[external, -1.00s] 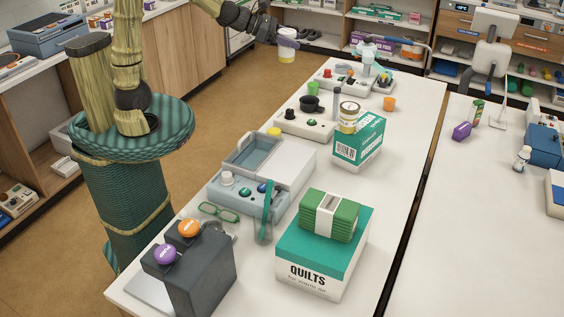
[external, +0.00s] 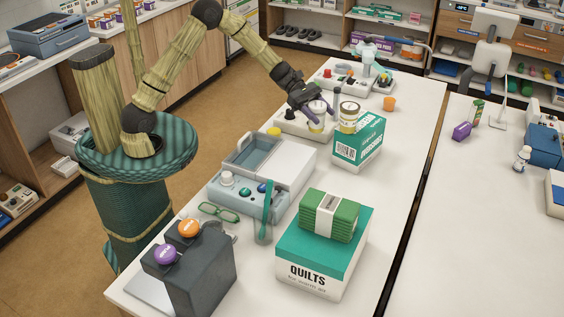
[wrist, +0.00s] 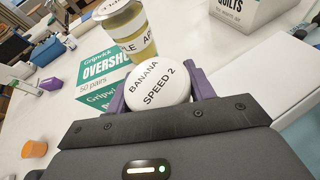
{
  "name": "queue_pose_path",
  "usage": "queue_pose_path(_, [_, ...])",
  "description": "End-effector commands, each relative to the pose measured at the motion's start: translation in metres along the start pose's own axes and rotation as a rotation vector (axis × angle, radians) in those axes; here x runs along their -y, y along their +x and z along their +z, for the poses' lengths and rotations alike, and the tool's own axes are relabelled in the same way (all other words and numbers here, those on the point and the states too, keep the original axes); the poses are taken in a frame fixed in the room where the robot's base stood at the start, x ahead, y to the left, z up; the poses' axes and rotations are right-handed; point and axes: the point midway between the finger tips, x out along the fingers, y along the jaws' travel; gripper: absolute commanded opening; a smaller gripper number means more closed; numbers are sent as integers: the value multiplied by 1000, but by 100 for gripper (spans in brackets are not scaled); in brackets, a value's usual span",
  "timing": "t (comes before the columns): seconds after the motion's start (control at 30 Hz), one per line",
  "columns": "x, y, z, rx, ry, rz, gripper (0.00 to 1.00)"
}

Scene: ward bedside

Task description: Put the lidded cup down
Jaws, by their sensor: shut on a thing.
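The lidded cup (external: 317,125) has a white lid and a yellowish body. My purple-fingered gripper (external: 311,110) is shut on it, in front of the box with the small jar on top. In the wrist view the cup's lid (wrist: 158,84) reads "BANANA SPEED 2" and sits between the purple fingers; the lid hides the cup's body and base. In the external view the cup overlaps the white console (external: 288,122); I cannot tell whether it touches a surface.
Close by, a green and white overshoe box (external: 357,150) bears a yellow jar (external: 349,115), also seen in the wrist view (wrist: 130,32). An orange cup (external: 389,104) stands further right. A grey-blue device (external: 255,180) and a quilts box (external: 318,265) stand nearer. Bare table lies right of the overshoe box.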

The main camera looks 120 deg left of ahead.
Motion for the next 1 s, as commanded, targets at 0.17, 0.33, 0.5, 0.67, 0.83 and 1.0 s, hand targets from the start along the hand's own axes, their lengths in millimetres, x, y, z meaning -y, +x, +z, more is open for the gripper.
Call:
queue_pose_path(0.17, [0, 0, 1, 1, 3, -2, 24])
queue_pose_path(0.33, [0, 1, -2, 1, 0, -1, 24])
queue_pose_path(0.5, [3, 10, -25, 0, -4, -2, 24])
queue_pose_path(0.67, [5, 21, -50, 1, -3, -2, 24])
queue_pose_path(0.83, [5, 24, -57, 2, 1, 0, 24])
queue_pose_path(1.0, [5, 24, -57, 1, 1, 0, 24])
